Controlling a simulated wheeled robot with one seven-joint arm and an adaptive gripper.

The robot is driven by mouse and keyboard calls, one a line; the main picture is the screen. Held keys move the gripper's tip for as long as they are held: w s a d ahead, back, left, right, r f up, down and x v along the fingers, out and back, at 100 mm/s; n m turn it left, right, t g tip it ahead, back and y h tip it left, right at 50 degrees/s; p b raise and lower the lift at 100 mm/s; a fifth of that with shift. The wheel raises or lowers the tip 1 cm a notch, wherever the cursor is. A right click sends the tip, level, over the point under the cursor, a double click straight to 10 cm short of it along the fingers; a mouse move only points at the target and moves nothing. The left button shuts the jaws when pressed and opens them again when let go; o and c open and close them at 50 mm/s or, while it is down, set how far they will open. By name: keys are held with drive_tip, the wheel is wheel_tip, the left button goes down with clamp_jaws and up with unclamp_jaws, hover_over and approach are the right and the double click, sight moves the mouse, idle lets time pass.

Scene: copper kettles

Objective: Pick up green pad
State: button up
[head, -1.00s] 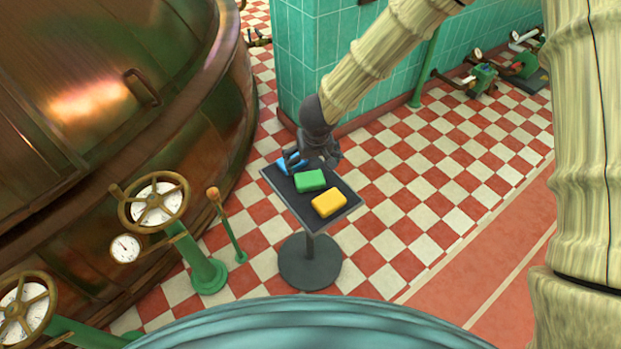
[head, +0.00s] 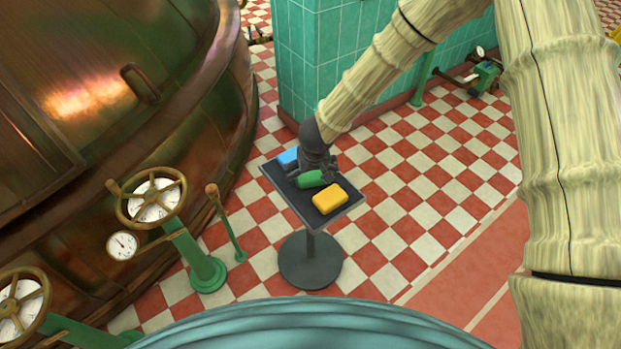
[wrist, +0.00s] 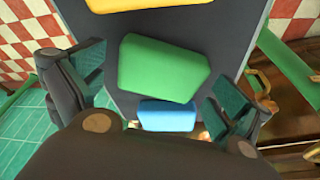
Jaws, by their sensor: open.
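The green pad (head: 310,180) lies on a small dark pedestal table (head: 333,222), between a blue pad (head: 287,157) and a yellow pad (head: 330,199). My gripper (head: 318,172) is over the green pad in the head view and hides part of it. In the wrist view my gripper (wrist: 155,92) is open, with one finger to each side of the green pad (wrist: 160,68). The fingers look apart from the pad. The blue pad (wrist: 167,115) shows nearer the palm, and the yellow pad (wrist: 140,3) is at the top edge.
A large copper kettle (head: 90,120) with valve wheels (head: 152,197) and a gauge (head: 122,245) stands at the left. A green lever post (head: 228,225) is near the table. A teal tiled pillar (head: 325,60) is behind. Checkered floor is open at the right.

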sight(311, 175)
drive_tip(key=shift+c, duration=0.4)
drive_tip(key=c, duration=0.9)
drive_tip(key=shift+r, duration=0.1)
drive_tip(key=shift+r+p, duration=0.55)
drive_tip(key=shift+r, duration=1)
drive_tip(key=s, duration=0.5)
drive_tip(key=s+r+b, duration=0.1)
drive_tip(key=s, duration=1)
drive_tip(key=shift+d+r+b, duration=0.3)
drive_tip(key=shift+d+b, duration=0.05)
drive_tip(key=shift+b, duration=0.05)
